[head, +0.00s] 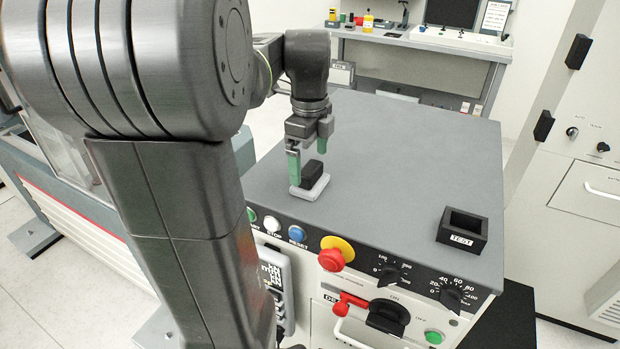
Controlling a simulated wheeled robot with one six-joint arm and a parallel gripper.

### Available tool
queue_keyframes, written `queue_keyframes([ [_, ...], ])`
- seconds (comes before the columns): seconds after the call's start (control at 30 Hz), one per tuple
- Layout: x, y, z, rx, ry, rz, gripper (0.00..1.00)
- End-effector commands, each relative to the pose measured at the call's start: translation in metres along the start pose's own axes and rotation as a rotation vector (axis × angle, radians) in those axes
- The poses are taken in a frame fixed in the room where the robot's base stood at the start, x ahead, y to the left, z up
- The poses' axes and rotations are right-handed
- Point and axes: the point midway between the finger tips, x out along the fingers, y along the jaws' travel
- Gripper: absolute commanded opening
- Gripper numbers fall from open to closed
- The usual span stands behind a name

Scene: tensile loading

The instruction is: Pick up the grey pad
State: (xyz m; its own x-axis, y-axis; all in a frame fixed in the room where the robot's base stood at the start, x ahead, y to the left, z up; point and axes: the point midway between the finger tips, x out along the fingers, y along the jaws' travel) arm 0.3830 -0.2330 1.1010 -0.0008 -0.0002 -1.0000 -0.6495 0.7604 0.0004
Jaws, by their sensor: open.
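A dark grey, nearly black block (313,173) sits in or on a small light grey tray-like base (308,191) with rounded corners, on the grey worktop. I cannot tell for sure which of the two is called the grey pad. My gripper (308,165) points down right over them, with its green fingertips apart. One finger is at the block's left, close to the base; the other is behind the block, towards its upper right. The gap between the fingers is empty as far as I can see. Contact with the block cannot be made out.
A black open-topped box labelled TEST (463,232) stands at the worktop's right. The worktop (400,150) is clear between. A front panel below carries a red emergency knob (332,259) on yellow, and dials. A bench (420,42) with small items stands behind.

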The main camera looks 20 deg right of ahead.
Motion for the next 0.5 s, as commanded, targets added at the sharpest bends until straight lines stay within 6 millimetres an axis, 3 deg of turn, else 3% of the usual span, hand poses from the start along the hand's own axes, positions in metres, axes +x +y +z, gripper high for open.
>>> queue_keyframes([
  [0.3, 0.044, -0.001, -0.001, -0.001, 0.001, 0.004, 1.00],
  [0.5, 0.047, -0.002, 0.000, -0.001, 0.000, 0.000, 1.00],
])
